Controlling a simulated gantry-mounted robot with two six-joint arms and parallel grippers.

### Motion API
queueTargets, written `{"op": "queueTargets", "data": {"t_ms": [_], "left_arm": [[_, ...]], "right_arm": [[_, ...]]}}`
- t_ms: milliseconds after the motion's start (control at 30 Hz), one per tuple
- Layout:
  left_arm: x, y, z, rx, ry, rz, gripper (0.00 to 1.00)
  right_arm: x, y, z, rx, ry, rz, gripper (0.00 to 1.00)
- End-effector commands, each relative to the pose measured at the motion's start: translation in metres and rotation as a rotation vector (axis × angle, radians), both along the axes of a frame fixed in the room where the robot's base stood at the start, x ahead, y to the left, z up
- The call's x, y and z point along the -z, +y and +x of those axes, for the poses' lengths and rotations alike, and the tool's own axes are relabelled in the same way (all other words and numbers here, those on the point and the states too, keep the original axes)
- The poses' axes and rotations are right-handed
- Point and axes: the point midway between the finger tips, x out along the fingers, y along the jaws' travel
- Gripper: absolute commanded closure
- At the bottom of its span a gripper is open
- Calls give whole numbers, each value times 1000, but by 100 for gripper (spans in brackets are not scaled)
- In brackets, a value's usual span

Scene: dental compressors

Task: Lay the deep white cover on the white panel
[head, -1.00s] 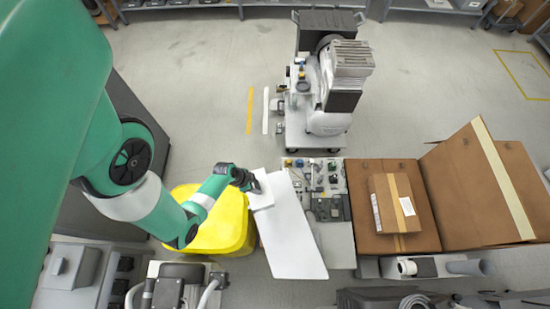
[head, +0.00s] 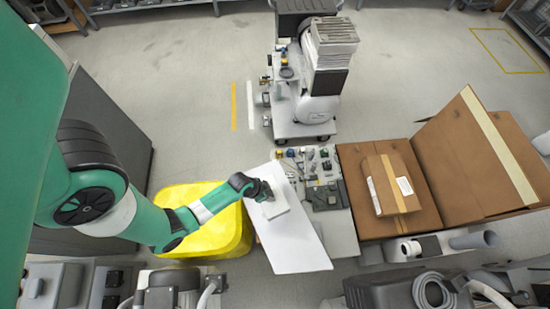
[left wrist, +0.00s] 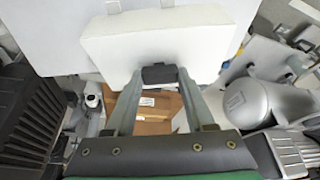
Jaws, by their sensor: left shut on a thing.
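The deep white cover (head: 277,209) is a small white box shape at the tip of my left gripper (head: 264,194). In the left wrist view the cover (left wrist: 150,46) fills the upper middle, and the gripper's two fingers (left wrist: 158,76) close at its near edge around a small dark piece. The white panel (head: 291,250) is a long, slanted flat sheet in the head view. The cover overlaps its upper part; whether they touch is unclear. The panel (left wrist: 45,40) also shows behind the cover in the left wrist view. My right gripper is not in view.
A yellow bin (head: 213,225) stands left of the panel. Small parts (head: 320,180) lie on the bench right of it. Open cardboard (head: 425,220) with a taped box (head: 392,186) is farther right. A compressor on a cart (head: 318,85) stands behind.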

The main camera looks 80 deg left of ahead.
Motion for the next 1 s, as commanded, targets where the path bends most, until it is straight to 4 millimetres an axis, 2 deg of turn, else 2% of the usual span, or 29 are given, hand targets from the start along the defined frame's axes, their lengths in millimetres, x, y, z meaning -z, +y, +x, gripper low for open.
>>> {"op": "queueTargets", "data": {"t_ms": [33, 100, 333, 400, 533, 933, 967, 1000], "left_arm": [[14, -3, 8, 5, 0, 1, 100], [20, -5, 14, 2, -1, 1, 100], [26, -7, 20, -1, 0, 0, 100], [38, -10, 27, 3, -1, 1, 100], [61, -9, 25, -2, 1, 0, 100], [65, -9, 25, -2, 0, -1, 100], [64, -9, 25, -2, 1, -1, 42], [64, -9, 25, -2, 1, -1, 35]], "right_arm": [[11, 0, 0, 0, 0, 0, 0], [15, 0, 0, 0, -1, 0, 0], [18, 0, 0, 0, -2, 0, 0], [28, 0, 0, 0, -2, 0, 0], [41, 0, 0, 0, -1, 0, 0], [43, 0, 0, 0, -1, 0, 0], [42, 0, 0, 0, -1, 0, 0], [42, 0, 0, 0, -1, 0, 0]]}}
